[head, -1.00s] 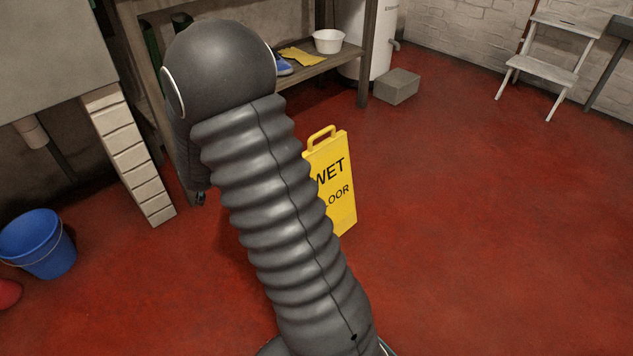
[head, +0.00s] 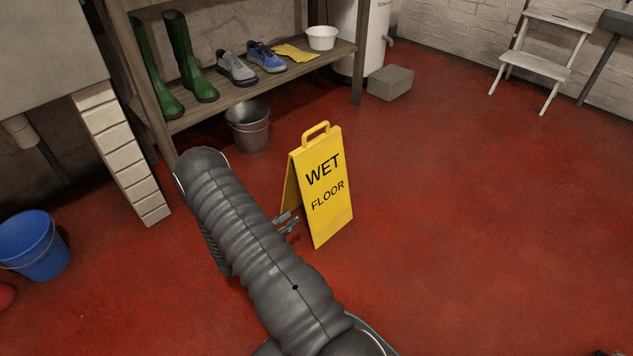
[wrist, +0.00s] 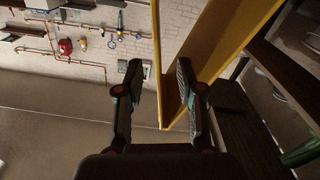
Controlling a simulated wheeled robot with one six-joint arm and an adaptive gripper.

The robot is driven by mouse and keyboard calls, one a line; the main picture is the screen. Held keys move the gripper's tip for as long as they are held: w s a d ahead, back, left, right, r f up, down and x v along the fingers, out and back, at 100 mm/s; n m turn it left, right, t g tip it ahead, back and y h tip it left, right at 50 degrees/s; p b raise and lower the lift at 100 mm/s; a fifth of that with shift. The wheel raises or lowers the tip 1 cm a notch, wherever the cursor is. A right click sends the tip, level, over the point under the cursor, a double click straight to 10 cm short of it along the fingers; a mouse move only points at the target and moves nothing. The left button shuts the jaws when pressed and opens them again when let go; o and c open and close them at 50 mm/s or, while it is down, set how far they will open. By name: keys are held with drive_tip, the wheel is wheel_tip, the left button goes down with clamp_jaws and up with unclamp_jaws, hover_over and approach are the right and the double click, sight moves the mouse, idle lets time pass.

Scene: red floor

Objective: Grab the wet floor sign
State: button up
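The yellow wet floor sign (head: 327,195) stands upright on the red floor in the middle of the head view, its two panels spread and a handle on top. My gripper (head: 287,222) is low at the sign's left side, partly hidden by my arm and the sign. In the wrist view the sign (wrist: 207,62) reaches down from the top, with a panel edge between the fingers of my gripper (wrist: 160,88). The fingers are apart, with a clear gap between the left finger and the panel. Whether the right finger touches the sign I cannot tell.
A wooden shelf (head: 225,101) with boots and shoes stands behind, with a grey bucket (head: 249,127) by it. A blue bucket (head: 34,246) is at left. A grey block (head: 390,83) and white step stool (head: 537,67) are at the back. The floor right of the sign is clear.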

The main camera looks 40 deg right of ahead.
sight(319, 198)
drive_tip(key=d, duration=1.3)
drive_tip(key=shift+w+d+b, duration=0.25)
drive_tip(key=shift+d+b, duration=0.1)
drive_tip(key=shift+b, duration=0.05)
drive_tip(key=shift+r, duration=0.1)
clamp_jaws()
